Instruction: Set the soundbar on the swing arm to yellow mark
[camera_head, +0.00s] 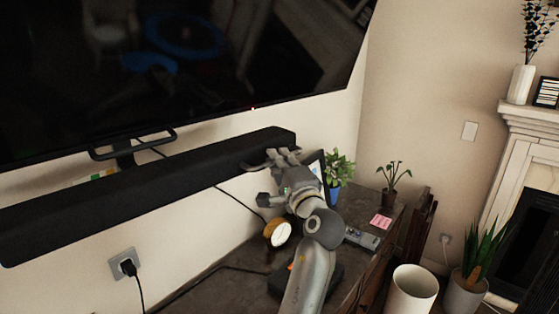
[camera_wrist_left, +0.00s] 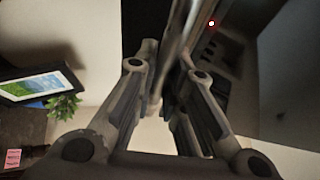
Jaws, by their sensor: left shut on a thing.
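The long black soundbar (camera_head: 150,183) hangs under the TV, slanting up to its right end. A dark metal bracket of the swing arm (camera_head: 125,152) shows behind it, between soundbar and TV. Small green and yellow patches (camera_head: 104,175) show just above the soundbar's top edge, left of the bracket; the rest of them is hidden. My left gripper (camera_head: 270,178) is at the soundbar's right end, shut on it from the front right. In the left wrist view, its fingers (camera_wrist_left: 167,65) stand on either side of a dark edge. My right gripper is not in view.
The large TV (camera_head: 190,60) is close above. Below are a dark cabinet (camera_head: 225,282), a round clock (camera_head: 277,232), a plant in a blue pot (camera_head: 334,193) and a picture frame (camera_wrist_left: 38,86). A wall socket (camera_head: 124,263) with a plugged cable is at lower left.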

